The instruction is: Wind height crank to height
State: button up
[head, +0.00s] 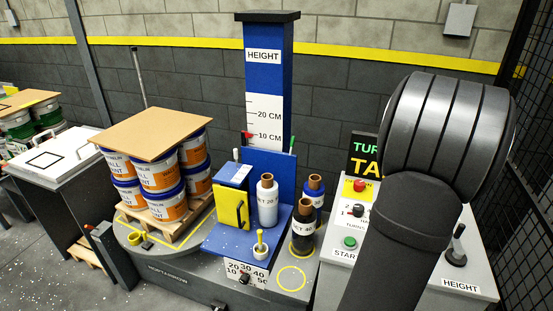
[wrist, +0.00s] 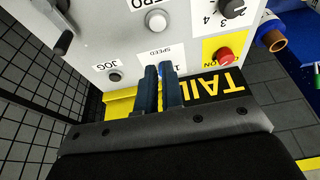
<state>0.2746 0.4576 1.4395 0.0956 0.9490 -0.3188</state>
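The height crank (head: 456,246) is a dark lever with a round knob, standing at the right of the grey control panel (head: 470,275) above a HEIGHT label. A dark handle at the upper left of the wrist view (wrist: 62,42) looks like the same crank. The blue height column (head: 266,75) has a white scale, with a red pointer (head: 247,135) near the 10 CM mark. My gripper (wrist: 160,70) has two dark blue fingers close together over the panel's SPEED label, apart from the crank, with nothing visibly held. My arm hides the gripper in the head view.
A red button (wrist: 225,55), a black selector (wrist: 231,8) and a white ZERO button (wrist: 156,21) are on the panel near my fingers. Wrap rolls (head: 267,200) stand left of the panel. Stacked pails (head: 158,172) are farther left. A mesh fence (head: 530,170) closes the right side.

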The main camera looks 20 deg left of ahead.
jog(key=o, duration=0.6)
jog(key=d+r+m+g, duration=0.2)
jog(key=d+r+m, duration=0.1)
jog(key=d+m, duration=0.6)
jog(key=d+r+m+g, duration=0.25)
jog(key=d+m, duration=0.45)
jog(key=m, duration=0.4)
jog(key=shift+t, duration=0.35)
jog(key=f, duration=1.1)
jog(key=s+f, duration=0.1)
jog(key=f, duration=0.4)
jog(key=shift+d+f, duration=0.1)
jog(key=shift+f, duration=0.25)
grip_shut()
